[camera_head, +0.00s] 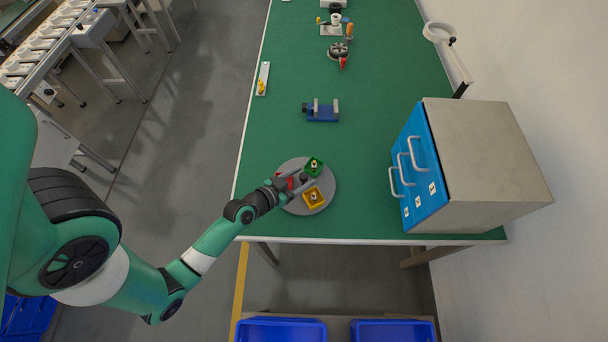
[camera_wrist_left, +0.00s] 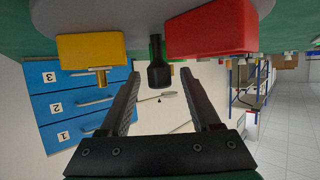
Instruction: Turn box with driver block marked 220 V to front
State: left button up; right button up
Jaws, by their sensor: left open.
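A grey round turntable (camera_head: 327,184) lies on the green table near its front left edge. It carries a green box (camera_head: 314,166), a yellow box (camera_head: 313,198) and a red box (camera_head: 291,183), which the gripper partly covers. My left gripper (camera_head: 294,186) is over the turntable's left side. In the left wrist view, which looks upside down, its open fingers (camera_wrist_left: 161,82) stand either side of a black knob (camera_wrist_left: 158,74). There the yellow box (camera_wrist_left: 92,50) is on the left and the red box (camera_wrist_left: 211,30) on the right. No 220 V marking is legible.
A cabinet with blue numbered drawers (camera_head: 420,165) stands right of the turntable. A blue vise-like block (camera_head: 321,111) and a white strip (camera_head: 263,79) lie farther back. Blue bins (camera_head: 281,330) are below the front edge. Green tabletop between turntable and cabinet is clear.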

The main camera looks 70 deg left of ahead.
pick_arm(q)
jog(key=shift+w+a+f, duration=0.2)
jog(key=shift+w+f, duration=0.05)
jog(key=shift+w, duration=0.25)
grip_shut()
dwell(1.1)
